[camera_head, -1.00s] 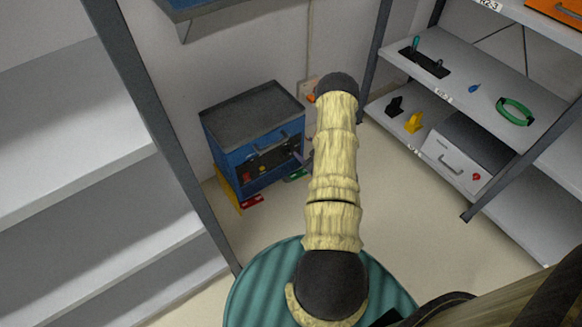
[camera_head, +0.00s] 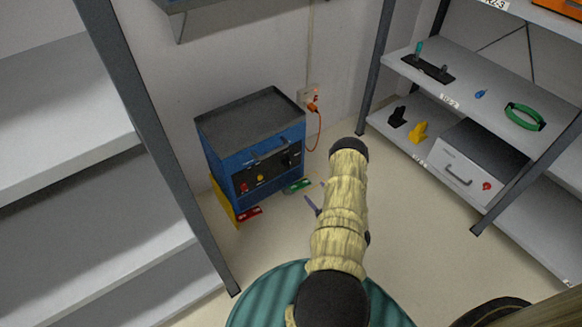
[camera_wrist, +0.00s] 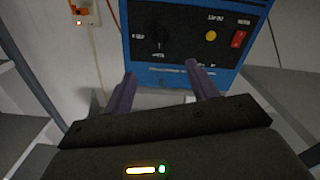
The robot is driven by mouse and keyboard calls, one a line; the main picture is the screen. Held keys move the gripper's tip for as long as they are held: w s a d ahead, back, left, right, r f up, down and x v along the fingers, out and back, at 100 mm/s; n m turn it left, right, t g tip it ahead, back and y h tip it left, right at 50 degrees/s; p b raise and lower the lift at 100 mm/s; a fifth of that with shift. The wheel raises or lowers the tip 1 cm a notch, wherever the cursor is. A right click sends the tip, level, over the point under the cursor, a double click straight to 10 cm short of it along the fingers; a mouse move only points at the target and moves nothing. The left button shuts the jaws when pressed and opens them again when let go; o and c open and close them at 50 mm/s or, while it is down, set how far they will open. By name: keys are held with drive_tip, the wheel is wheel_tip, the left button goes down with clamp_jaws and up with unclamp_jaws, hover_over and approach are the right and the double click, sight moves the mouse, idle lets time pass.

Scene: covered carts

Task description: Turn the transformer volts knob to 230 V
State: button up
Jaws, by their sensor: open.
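The blue transformer (camera_head: 228,150) stands against the wall in the head view, with a dark front panel carrying a red switch, a yellow button and a dark knob (camera_head: 291,160). In the wrist view the panel (camera_wrist: 185,28) appears upside down. The dark volts knob (camera_wrist: 159,42) barely stands out there, and its setting is unreadable. My gripper (camera_wrist: 161,72) is open and empty, its two purple fingers apart and pointing at the panel's edge. In the head view my gripper (camera_head: 315,196) is mostly hidden by my arm; its fingertips show right of the transformer, apart from it.
An orange plug (camera_head: 313,107) with its cord sits in the wall socket right of the transformer. Red and green pieces lie by its base. A grey shelf (camera_head: 70,180) stands at left; another (camera_head: 480,110) at right holds several items.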

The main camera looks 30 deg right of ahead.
sight(290, 165)
drive_tip(key=w+b, duration=0.2)
drive_tip(key=w, duration=0.3)
drive_tip(key=w+b, duration=0.2)
drive_tip(key=w, duration=0.3)
drive_tip(key=w+b, duration=0.2)
drive_tip(key=w, duration=0.3)
drive_tip(key=shift+w+a+f, duration=0.1)
drive_tip(key=shift+a, duration=0.2)
drive_tip(key=shift+w, duration=0.5)
drive_tip(key=shift+c, duration=0.2)
drive_tip(key=c, duration=1)
